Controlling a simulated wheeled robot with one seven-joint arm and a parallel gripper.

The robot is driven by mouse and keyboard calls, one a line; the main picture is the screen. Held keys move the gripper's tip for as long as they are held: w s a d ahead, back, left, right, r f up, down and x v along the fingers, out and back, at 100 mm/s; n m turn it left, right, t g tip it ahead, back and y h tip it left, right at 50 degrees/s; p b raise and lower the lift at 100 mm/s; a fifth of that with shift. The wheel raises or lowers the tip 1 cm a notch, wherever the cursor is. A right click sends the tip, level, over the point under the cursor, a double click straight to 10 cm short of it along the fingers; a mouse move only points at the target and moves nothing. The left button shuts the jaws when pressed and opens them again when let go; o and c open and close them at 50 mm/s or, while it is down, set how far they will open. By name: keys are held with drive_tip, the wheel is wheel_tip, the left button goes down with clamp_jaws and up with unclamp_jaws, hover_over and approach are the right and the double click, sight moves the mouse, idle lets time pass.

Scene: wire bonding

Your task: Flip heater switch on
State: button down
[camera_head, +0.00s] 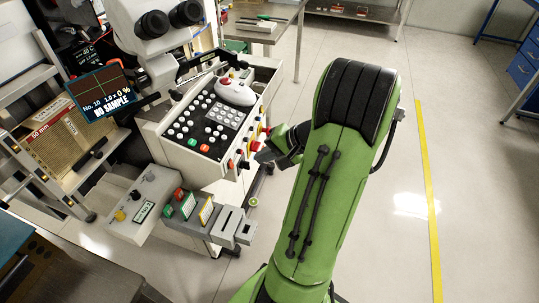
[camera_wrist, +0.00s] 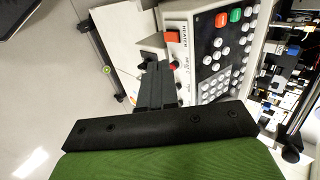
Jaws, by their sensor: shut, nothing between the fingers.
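The heater switch (camera_wrist: 172,36) is an orange-red rocker beside the printed word HEATER on the light front panel in the wrist view. I cannot tell from this angle which way it is set. My gripper (camera_wrist: 157,66) is shut and empty, its dark fingers pointing toward the panel. The fingertips appear a little below the switch in that picture, close to a small red knob (camera_wrist: 173,66); I cannot tell whether they touch anything. In the head view my gripper (camera_head: 262,154) is at the right end of the machine's front panel (camera_head: 247,148), partly hiding it.
The bonding machine's console (camera_head: 215,112) carries many buttons and a white mouse-like control (camera_head: 235,92). A grey box with knobs (camera_head: 145,205) and a slotted grey block (camera_head: 225,222) stand below it. A screen (camera_head: 100,92) reads NO SAMPLE. Floor to the right is clear.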

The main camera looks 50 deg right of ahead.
sight(231, 160)
drive_tip(key=w+f, duration=0.1)
drive_tip(key=w, duration=0.1)
drive_tip(key=w+a+f+b, duration=0.1)
drive_tip(key=w, duration=0.1)
drive_tip(key=w+a+f+b, duration=0.1)
drive_tip(key=w, duration=0.1)
drive_tip(key=shift+w+a+f, duration=0.1)
drive_tip(key=shift+f, duration=0.2)
drive_tip(key=shift+w, duration=0.2)
drive_tip(key=shift+r, duration=0.1)
drive_tip(key=shift+w+a+r+g+p, duration=0.25)
drive_tip(key=shift+w+g+p, duration=0.15)
drive_tip(key=shift+p, duration=0.65)
drive_tip(key=shift+r+p, duration=0.55)
drive_tip(key=shift+r, duration=0.05)
